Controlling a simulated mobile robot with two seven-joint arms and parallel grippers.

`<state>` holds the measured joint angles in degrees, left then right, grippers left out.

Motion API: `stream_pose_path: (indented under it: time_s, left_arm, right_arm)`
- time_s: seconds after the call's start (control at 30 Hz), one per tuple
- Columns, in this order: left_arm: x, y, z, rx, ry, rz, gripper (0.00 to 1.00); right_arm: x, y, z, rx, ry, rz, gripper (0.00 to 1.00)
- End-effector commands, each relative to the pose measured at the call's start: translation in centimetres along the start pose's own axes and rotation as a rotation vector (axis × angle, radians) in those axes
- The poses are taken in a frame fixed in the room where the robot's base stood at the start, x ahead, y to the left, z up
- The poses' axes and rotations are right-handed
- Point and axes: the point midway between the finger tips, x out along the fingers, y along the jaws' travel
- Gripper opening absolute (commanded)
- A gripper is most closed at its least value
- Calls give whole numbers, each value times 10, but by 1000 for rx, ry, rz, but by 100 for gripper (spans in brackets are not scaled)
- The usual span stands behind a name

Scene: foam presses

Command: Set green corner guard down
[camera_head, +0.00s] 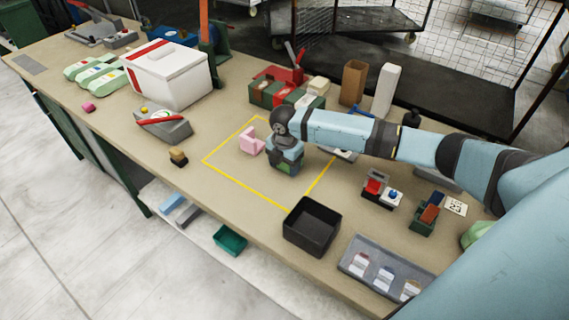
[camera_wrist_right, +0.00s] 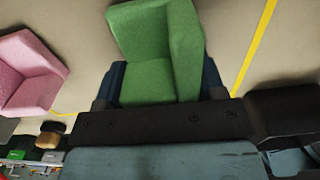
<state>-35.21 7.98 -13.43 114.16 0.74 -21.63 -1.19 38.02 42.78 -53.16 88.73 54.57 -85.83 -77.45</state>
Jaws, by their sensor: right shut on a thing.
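The green corner guard (camera_wrist_right: 178,45) fills the top middle of the right wrist view, between the two fingers of my right gripper (camera_wrist_right: 160,84). In the head view my right gripper (camera_head: 286,162) points down inside the yellow outline (camera_head: 232,186) on the table, and only a little of the guard shows below it. The gripper is shut on the guard. I cannot tell whether the guard touches the table. A pink corner guard (camera_head: 251,142) stands inside the outline just left of my gripper; it also shows in the wrist view (camera_wrist_right: 27,75). My left gripper is not in view.
A black open bin (camera_head: 312,226) stands at the outline's front corner. A grey tray (camera_head: 385,268) with small items lies front right. A button box (camera_head: 379,190) is right of the outline. Red and green blocks (camera_head: 285,92) stand behind. The outline's left part is clear.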

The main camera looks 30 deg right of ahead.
Motion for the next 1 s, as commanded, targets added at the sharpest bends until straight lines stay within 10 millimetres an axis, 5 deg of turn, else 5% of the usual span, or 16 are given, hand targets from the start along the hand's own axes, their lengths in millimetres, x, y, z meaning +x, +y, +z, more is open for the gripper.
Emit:
stream_pose_path:
  time_s: [0.07,0.1,0.2,0.57,1.0]
  left_arm:
    - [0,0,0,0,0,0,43]
    - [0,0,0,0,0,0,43]
    - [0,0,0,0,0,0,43]
    - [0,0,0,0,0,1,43]
    - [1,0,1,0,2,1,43]
  right_arm:
    - [3,0,0,0,0,-1,41]
    - [2,0,0,0,0,-1,72]
    - [2,0,0,0,0,-1,89]
    - [-6,0,0,0,0,1,89]
    - [-93,1,0,-1,0,2,89]
